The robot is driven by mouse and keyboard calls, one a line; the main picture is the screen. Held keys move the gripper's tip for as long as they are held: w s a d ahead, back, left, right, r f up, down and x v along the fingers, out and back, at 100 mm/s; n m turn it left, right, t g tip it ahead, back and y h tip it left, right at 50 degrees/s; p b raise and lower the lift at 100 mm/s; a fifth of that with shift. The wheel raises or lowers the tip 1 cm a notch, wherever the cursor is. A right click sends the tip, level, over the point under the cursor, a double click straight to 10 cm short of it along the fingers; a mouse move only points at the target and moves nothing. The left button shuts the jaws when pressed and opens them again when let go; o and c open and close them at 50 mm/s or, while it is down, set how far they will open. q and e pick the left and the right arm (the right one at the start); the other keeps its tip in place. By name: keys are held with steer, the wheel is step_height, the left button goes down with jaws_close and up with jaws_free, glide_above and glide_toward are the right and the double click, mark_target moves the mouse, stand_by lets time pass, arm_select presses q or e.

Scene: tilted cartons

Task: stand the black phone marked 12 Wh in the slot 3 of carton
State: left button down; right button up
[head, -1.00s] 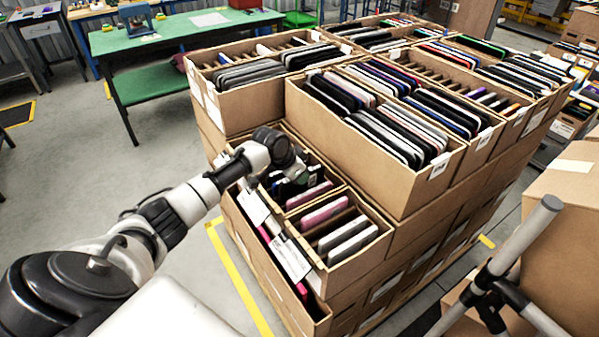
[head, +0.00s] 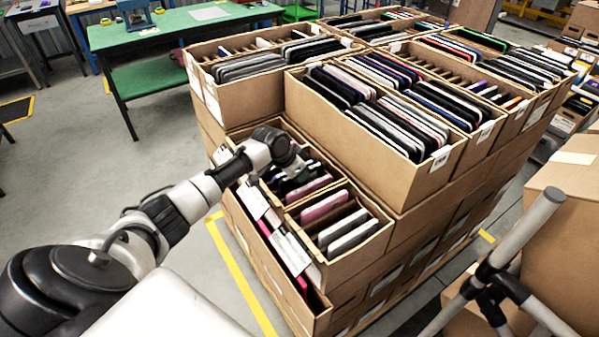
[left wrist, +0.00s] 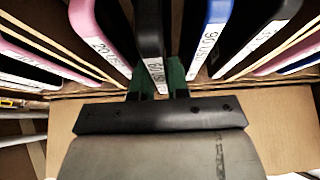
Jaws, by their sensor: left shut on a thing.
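My left gripper (head: 288,178) is over the near, lower carton (head: 352,262), whose compartments hold phones on edge. In the left wrist view its green-tipped fingers (left wrist: 158,78) are shut on a black phone (left wrist: 150,35). The phone stands on edge between a pink phone (left wrist: 90,22) on the left and a blue-edged phone (left wrist: 212,35) on the right. Its white label is too blurred to read for certain. Its lower end is hidden, so I cannot tell whether it rests on the carton bottom. Slot numbers are not readable. My right gripper is not in view.
Taller cartons full of phones (head: 400,168) rise just behind and right of the gripper. A grey tubular frame (head: 515,245) stands at the right front, beside a closed carton (head: 565,225). A green table (head: 165,35) is at the back left.

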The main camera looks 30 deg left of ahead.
arm_select(q)
steer(key=shift+f, duration=0.35)
stand_by(0.4)
stand_by(0.4)
steer(key=c, duration=1)
jaws_free()
steer(key=shift+c, duration=0.2)
steer(key=b+v, duration=0.1)
steer(key=v, duration=0.9)
steer(key=shift+r+b, duration=0.1)
steer(key=shift+b, duration=0.3)
steer(key=shift+s+a+r, duration=0.1)
steer(key=shift+r, duration=0.25)
step_height(320, 180, up, 9)
steer(key=p, duration=1)
steer(key=shift+f, duration=0.15)
